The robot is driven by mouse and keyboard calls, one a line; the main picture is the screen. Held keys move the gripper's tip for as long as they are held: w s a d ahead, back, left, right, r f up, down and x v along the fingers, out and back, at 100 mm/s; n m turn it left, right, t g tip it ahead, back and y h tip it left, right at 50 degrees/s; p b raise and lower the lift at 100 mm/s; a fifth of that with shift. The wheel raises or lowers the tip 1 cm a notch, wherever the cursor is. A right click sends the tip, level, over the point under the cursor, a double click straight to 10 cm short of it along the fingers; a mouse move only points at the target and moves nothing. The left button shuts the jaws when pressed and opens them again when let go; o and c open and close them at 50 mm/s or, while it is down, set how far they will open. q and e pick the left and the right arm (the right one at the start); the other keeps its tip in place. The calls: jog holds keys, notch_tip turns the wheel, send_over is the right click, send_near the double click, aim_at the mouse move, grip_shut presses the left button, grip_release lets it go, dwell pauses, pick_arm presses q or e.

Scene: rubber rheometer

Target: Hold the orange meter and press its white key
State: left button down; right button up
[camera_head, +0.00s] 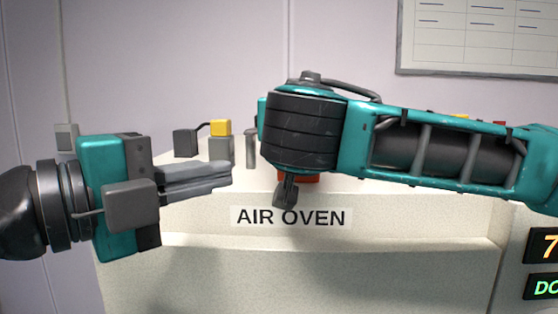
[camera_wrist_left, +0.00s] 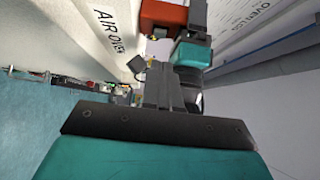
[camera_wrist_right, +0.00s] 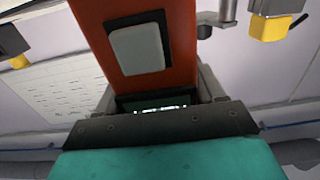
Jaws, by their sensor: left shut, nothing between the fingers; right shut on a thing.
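The orange meter (camera_wrist_right: 180,45) fills the top middle of the right wrist view, with its white key (camera_wrist_right: 138,48) in a dark frame. My right gripper (camera_wrist_right: 160,98) is shut on the meter. In the head view only a small red-orange part of the meter (camera_head: 306,179) shows beneath my right arm; the key is hidden there. My left gripper (camera_head: 230,175) is shut and empty, left of the meter and apart from it, its fingers pointing right. The left wrist view shows the meter (camera_wrist_left: 163,14) beyond the left fingertips (camera_wrist_left: 170,66).
The pale air oven (camera_head: 330,262) with its name label (camera_head: 291,217) stands below both arms. A dark grey block (camera_head: 186,143) and a yellow block (camera_head: 221,127) are behind the left fingers. A wall chart (camera_head: 480,35) hangs at upper right; lit displays (camera_head: 543,246) are at lower right.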

pick_arm(q)
jog(key=shift+w+d, duration=0.1)
jog(key=x, duration=0.9)
jog(key=shift+w+d, duration=0.25)
jog(key=shift+w, duration=0.05)
jog(key=shift+w, duration=0.1)
jog(key=shift+w+a+f, duration=0.1)
jog(key=shift+w, duration=0.8)
pick_arm(e)
jog(key=shift+s+a, duration=0.1)
jog(key=shift+a, duration=0.05)
pick_arm(q)
jog(key=shift+s+a, duration=0.1)
jog(key=v, duration=1)
jog(key=shift+s+d, duration=0.2)
